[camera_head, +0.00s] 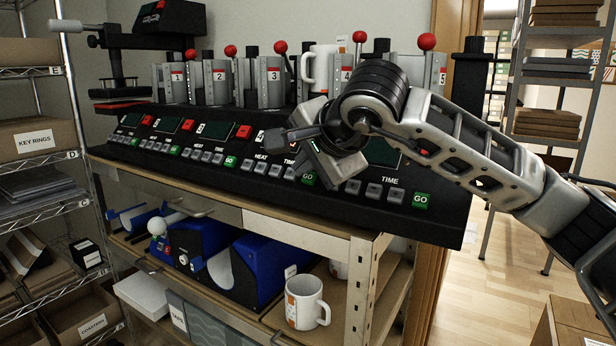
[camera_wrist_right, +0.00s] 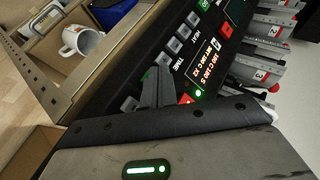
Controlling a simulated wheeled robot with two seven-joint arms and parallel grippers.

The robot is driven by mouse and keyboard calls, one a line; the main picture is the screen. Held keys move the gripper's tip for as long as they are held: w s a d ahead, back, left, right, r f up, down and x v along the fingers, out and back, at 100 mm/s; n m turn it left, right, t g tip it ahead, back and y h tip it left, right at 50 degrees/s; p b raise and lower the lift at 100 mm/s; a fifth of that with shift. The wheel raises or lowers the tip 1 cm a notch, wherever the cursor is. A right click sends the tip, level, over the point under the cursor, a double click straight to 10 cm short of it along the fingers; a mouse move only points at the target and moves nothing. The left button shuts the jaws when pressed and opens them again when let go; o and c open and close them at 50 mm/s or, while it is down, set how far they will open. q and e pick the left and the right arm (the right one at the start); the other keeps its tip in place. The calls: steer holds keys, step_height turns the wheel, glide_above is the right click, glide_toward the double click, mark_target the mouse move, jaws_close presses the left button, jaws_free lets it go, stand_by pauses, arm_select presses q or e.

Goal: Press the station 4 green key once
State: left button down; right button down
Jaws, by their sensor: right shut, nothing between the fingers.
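The press station's long black panel (camera_head: 120,152) carries several green GO keys. The station 4 green key (camera_head: 308,178) shows just below and left of my right gripper (camera_head: 325,167). In the wrist view the closed fingers (camera_wrist_right: 154,84) partly cover this green key (camera_wrist_right: 146,73); I cannot tell whether they touch it. The fingers are shut and empty. A lit display (camera_wrist_right: 198,66) stands beside them, with a green light and a red key next to it. My left gripper is not in view.
Grey press stations with red-knobbed levers line the back, and a white mug (camera_head: 320,68) is at station 4. The station 5 green key (camera_head: 421,200) is to the right. Below, a shelf holds blue machines (camera_head: 262,268) and a white mug (camera_head: 305,303).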

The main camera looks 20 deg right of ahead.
steer(key=shift+f, duration=0.1)
steer(key=shift+w+d+f+b, duration=0.2)
steer(key=shift+w+d+b, duration=0.05)
steer(key=shift+b, duration=0.15)
steer(key=shift+w+d+f+b, duration=0.2)
steer(key=shift+d+f+b, duration=0.1)
stand_by(0.8)
stand_by(0.3)
steer(key=shift+s+a+r, duration=0.4)
steer(key=shift+a+r, duration=0.15)
steer(key=shift+r, duration=0.05)
steer(key=s+a+r+p, duration=0.2)
steer(key=a+r, duration=0.1)
steer(key=shift+s+r, duration=0.15)
steer(key=shift+r, duration=0.05)
stand_by(0.3)
steer(key=shift+d, duration=0.1)
stand_by(0.5)
